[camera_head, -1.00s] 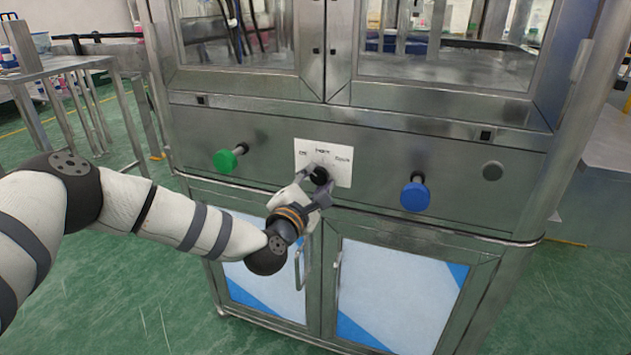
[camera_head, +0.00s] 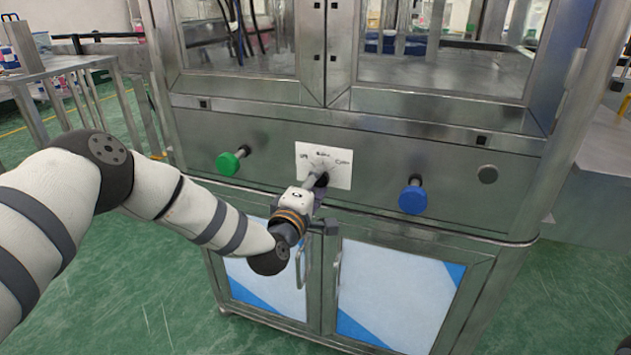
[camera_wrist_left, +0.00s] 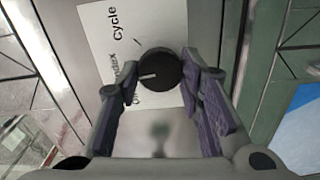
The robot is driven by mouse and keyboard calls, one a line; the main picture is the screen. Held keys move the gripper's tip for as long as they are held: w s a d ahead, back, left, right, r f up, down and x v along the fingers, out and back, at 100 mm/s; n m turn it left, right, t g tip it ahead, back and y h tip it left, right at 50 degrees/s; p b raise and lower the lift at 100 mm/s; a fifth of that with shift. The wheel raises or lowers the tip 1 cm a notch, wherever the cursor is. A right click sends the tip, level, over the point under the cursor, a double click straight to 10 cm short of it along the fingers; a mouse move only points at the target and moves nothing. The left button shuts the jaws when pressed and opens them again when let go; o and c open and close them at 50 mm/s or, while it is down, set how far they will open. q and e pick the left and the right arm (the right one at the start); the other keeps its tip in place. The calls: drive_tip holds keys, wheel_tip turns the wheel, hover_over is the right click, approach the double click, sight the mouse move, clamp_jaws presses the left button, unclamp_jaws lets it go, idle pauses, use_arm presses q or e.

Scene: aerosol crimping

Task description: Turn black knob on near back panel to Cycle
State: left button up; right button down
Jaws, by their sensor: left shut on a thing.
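The black knob (camera_head: 322,180) is on the front panel below the glass doors, on a white label card (camera_head: 338,160), mostly hidden by my gripper in the head view. In the left wrist view the knob (camera_wrist_left: 160,68) shows a white pointer mark toward the left, roughly toward the word that reads like Index. "Cycle" is at the top of the card (camera_wrist_left: 105,40). My left gripper (camera_head: 317,183) is at the knob, with its purple-padded fingers (camera_wrist_left: 165,80) on either side, shut on it.
A green button (camera_head: 228,163) sticks out left of the card and a blue button (camera_head: 412,199) right of it. Cabinet doors with handles (camera_head: 338,268) lie below my gripper. A metal table (camera_head: 70,65) stands at the left.

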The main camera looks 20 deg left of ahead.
use_arm(q)
drive_tip(key=m+p, duration=0.2)
drive_tip(key=m, duration=0.9)
drive_tip(key=shift+r, duration=0.2)
use_arm(e)
drive_tip(key=shift+w+r+t, duration=0.4)
drive_tip(key=shift+w+r, duration=0.7)
drive_tip(key=shift+r, duration=0.1)
use_arm(q)
drive_tip(key=shift+m, duration=0.3)
drive_tip(key=o, duration=1.2)
drive_tip(key=shift+c, duration=0.2)
drive_tip(key=shift+f, duration=0.1)
drive_tip(key=s, duration=1.2)
drive_tip(key=shift+a, duration=0.15)
